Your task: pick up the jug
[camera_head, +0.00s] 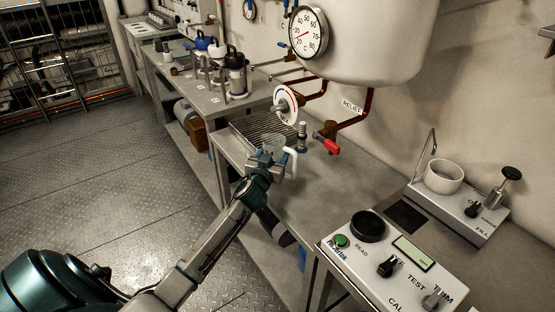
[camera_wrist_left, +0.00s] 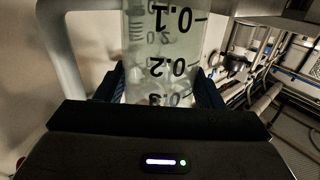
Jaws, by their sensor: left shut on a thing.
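The jug is a clear, graduated vessel with a pale handle. In the left wrist view the jug (camera_wrist_left: 160,50) stands between the two dark fingers of my left gripper (camera_wrist_left: 160,95), with black scale marks and its handle at the left. In the head view my left gripper (camera_head: 268,160) is shut on the jug (camera_head: 274,145) near the front edge of the metal bench, by the wire drain grate. The jug is partly hidden by the gripper there, and I cannot tell whether it touches the bench. My right gripper is in neither view.
A white tank with a dial gauge (camera_head: 308,33) hangs above the bench (camera_head: 345,185). A red-handled tap (camera_head: 331,146) and a round dial (camera_head: 285,104) are close to the jug. A control box (camera_head: 390,262) and a white cup (camera_head: 444,176) stand at the right. Floor at left is clear.

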